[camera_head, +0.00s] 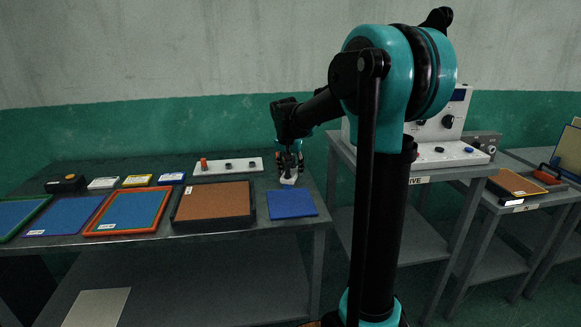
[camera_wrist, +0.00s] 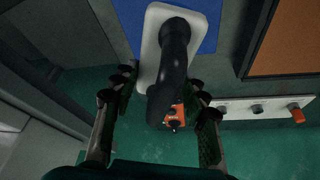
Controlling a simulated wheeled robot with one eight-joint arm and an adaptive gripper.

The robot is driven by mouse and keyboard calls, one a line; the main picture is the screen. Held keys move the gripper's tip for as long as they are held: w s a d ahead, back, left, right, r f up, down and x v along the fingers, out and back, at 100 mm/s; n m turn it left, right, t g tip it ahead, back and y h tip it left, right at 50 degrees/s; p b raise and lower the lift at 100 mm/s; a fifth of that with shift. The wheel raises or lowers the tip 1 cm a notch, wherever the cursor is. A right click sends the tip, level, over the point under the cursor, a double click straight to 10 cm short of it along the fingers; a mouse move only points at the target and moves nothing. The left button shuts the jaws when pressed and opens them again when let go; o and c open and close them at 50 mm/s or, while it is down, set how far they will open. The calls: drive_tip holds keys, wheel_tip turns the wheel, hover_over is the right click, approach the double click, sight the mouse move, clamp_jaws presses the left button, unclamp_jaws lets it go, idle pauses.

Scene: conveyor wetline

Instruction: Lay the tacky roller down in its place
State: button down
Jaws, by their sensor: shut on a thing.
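The tacky roller appears to be the tool with a black handle and white end in my gripper (camera_head: 290,162). Its black curved handle (camera_wrist: 174,60) runs between my fingers in the wrist view. Its pale end (camera_wrist: 150,52) lies beyond the fingertips, beside and partly over a blue mat (camera_head: 292,204). In the head view the white end (camera_head: 289,180) shows just below the gripper, at the back edge of the mat. I cannot tell whether it touches the table. An orange part (camera_wrist: 172,118) shows by the handle; the grip contact is partly hidden.
A dark tray with a brown panel (camera_head: 213,203) stands left of the mat. A white strip with knobs (camera_head: 228,166) lies behind. Several framed panels, one orange-rimmed (camera_head: 130,210), fill the table's left. A machine bench (camera_head: 440,160) stands to the right.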

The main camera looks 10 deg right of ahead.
sight(288, 164)
drive_tip(key=shift+s+f, duration=0.1)
drive_tip(key=shift+f, duration=3.3)
drive_tip(key=shift+f, duration=0.55)
drive_tip(key=c, duration=0.7)
unclamp_jaws()
drive_tip(key=shift+c, duration=0.2)
drive_tip(key=v, duration=1.2)
